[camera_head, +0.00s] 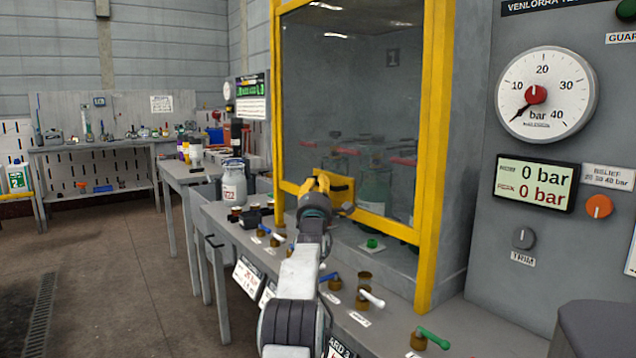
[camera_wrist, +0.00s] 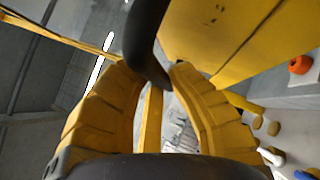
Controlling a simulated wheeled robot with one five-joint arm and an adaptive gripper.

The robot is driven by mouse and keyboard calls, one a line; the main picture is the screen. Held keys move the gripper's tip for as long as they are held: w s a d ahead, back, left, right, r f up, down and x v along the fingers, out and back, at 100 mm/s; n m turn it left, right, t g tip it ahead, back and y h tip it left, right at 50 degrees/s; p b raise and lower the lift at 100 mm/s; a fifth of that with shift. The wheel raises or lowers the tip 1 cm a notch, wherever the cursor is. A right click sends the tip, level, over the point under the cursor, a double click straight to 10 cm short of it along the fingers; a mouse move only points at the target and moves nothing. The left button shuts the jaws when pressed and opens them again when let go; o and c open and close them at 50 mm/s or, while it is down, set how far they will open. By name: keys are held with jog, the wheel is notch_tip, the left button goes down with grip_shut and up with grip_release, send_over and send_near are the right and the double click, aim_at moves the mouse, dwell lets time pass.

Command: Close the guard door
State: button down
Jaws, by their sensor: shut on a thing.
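The guard door (camera_head: 350,110) is a large clear pane in a yellow frame, in the middle of the head view. Its lower yellow edge shows above a grey base. My gripper (camera_head: 323,183) is at the door's lower left part, beside a yellow plate (camera_head: 341,190). In the wrist view my two yellow fingers (camera_wrist: 154,78) close around a dark rounded bar (camera_wrist: 148,38), which seems to be the door's handle. My gripper hides most of the handle in the head view. I cannot tell how far the door stands from its shut position.
Behind the pane are several green bottles (camera_head: 376,185). Coloured valve levers (camera_head: 372,298) line the bench front below my arm. A grey panel with a pressure gauge (camera_head: 546,94) stands at right. A white canister (camera_head: 234,183) sits at left. The floor at left is clear.

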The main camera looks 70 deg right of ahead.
notch_tip(320, 180, down, 7)
jog(key=b, duration=0.4)
jog(key=shift+f+b, duration=0.2)
jog(key=shift+b, duration=0.2)
jog(key=c, duration=1.1)
grip_release()
jog(key=shift+r, duration=0.1)
jog(key=shift+a, duration=0.15)
jog(key=shift+v, duration=5.8)
jog(key=shift+o, duration=0.4)
jog(key=shift+s, duration=0.1)
